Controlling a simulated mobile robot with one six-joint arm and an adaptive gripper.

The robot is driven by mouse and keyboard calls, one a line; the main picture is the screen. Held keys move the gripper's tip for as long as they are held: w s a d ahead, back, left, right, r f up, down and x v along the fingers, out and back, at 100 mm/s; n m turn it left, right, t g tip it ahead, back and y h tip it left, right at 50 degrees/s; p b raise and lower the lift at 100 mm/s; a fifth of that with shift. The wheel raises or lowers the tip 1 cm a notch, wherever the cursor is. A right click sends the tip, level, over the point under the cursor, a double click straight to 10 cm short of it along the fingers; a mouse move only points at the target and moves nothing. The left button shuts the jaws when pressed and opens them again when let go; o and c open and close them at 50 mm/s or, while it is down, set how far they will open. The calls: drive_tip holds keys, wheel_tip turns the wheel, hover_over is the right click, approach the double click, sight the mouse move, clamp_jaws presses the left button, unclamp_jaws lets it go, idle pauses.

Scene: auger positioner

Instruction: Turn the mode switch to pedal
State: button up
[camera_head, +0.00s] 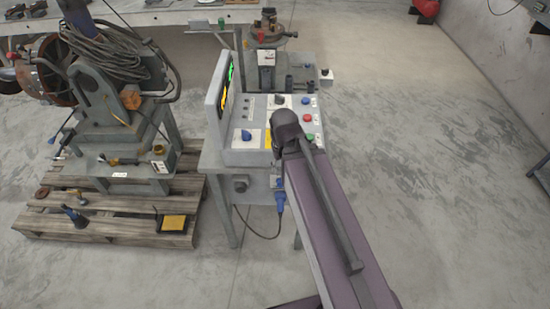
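A grey control box (242,157) stands on a stand in the middle of the view, with an upright display panel at its left. A blue rotary knob (246,135) sits on a white plate at its front left. My gripper cannot be made out.
Red (307,118) and green (310,137) buttons sit on the panel's right. A wooden pallet (120,232) at left bears a grey machine and a yellow pedal (172,224). A blue plug (280,201) and cable hang below the box. The floor at right is clear.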

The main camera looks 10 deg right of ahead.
sight(246, 132)
drive_tip(key=w+a+r+n+p, duration=0.3)
drive_tip(key=w+a+r+p, duration=0.1)
drive_tip(key=w+r+p, duration=0.3)
drive_tip(key=w+a+r+n+p, duration=0.3)
drive_tip(key=w+r+p, duration=0.4)
drive_tip(key=w, duration=0.3)
drive_tip(key=shift+w+a+r+p, duration=0.15)
drive_tip(key=shift+a+r+p, duration=0.2)
drive_tip(key=shift+a, duration=0.4)
drive_tip(key=shift+f, duration=0.2)
wheel_tip(246, 132, down, 13)
drive_tip(key=b, duration=1.4)
drive_tip(key=shift+f, duration=0.2)
clamp_jaws()
